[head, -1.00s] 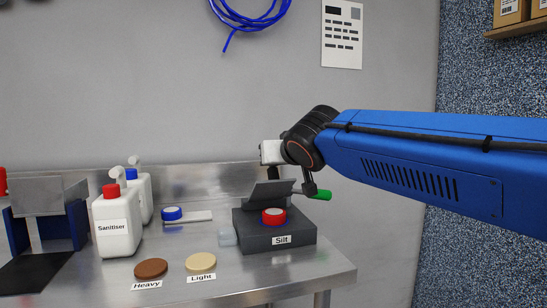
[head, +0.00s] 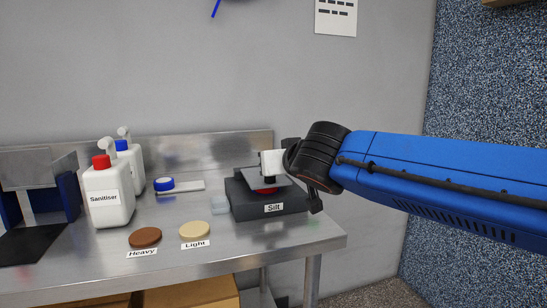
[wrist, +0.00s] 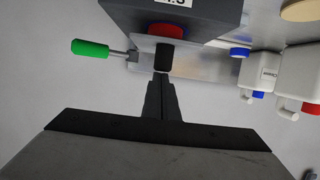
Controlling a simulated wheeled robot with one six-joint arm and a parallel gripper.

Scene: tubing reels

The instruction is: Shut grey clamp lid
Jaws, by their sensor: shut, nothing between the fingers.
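The grey clamp has a dark base (head: 278,205) labelled "Silt" and a grey lid (head: 255,180), which is tipped down over a red reel (head: 265,191). Red still shows beneath the lid's front edge. In the wrist view I see the base (wrist: 205,14), the red reel (wrist: 168,31) and part of the grey lid plate (wrist: 143,42). My gripper (wrist: 162,77) is shut and empty, its tips close to a small black piece (wrist: 163,57) by the lid; contact is unclear. In the head view, its fingertips are hard to make out.
A green handle (wrist: 90,48) sticks out beside the clamp. Further left are "Heavy" (head: 145,237) and "Light" (head: 194,231) discs, a blue-ringed reel (head: 164,184) and Sanitiser bottles (head: 107,196). The steel bench's right front corner is bare.

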